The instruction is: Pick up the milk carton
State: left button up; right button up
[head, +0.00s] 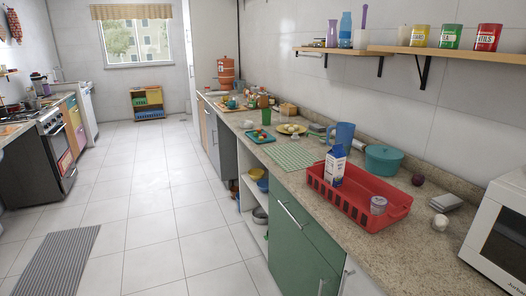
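The milk carton (334,167) is a blue and white gabled box. It stands upright in the far part of a red basket (364,216) on the stone counter at the right of the head view. The basket hides its lower end. A small jar with a pale lid (378,205) sits at the near end of the same basket. Neither of my grippers shows in the head view.
A teal pot (383,159) and a blue jug (344,135) stand behind the basket. A white microwave (501,232) is at the near right. A green checked cloth (290,155) lies beyond the basket. The tiled floor (150,220) left of the counter is free.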

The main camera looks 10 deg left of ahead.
aim_at(335, 160)
jog(key=i+j+u, duration=0.25)
jog(key=i+u, duration=0.2)
jog(key=i, duration=0.15)
jog(key=i+u, duration=0.4)
jog(key=i, duration=0.25)
jog(key=i+j+z, duration=0.15)
jog(key=i+z, duration=0.25)
jog(key=i+j+z, duration=0.2)
jog(key=z, duration=0.25)
jog(key=i+j+z, duration=0.4)
jog(key=k+l, duration=0.05)
jog(key=k, duration=0.05)
